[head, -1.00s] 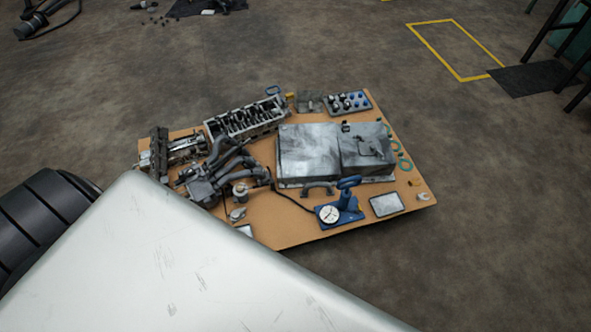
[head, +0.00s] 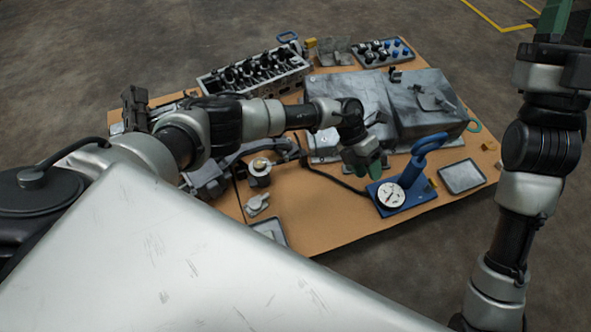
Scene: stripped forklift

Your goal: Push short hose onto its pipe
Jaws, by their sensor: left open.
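My left arm reaches over the wooden board from the left. Its gripper (head: 367,162), with green fingertips, is open beside the front of the grey metal box, behind the blue pump with a gauge (head: 390,196). I see nothing between the fingers. A small curved grey piece (head: 322,146) lies by the box, left of the gripper and partly behind my arm; I cannot tell whether it is the short hose. A thin black hose (head: 330,177) runs along the board to the pump. I cannot make out the pipe. My right gripper (head: 568,22) is raised at the top right, cut by the frame edge.
The board (head: 345,225) also carries an engine head (head: 255,75), the grey box (head: 430,100), a tray of blue-capped parts (head: 382,52), a metal tray (head: 462,177) and small fittings (head: 258,172). My left arm hides manifold parts. The floor beyond is clear.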

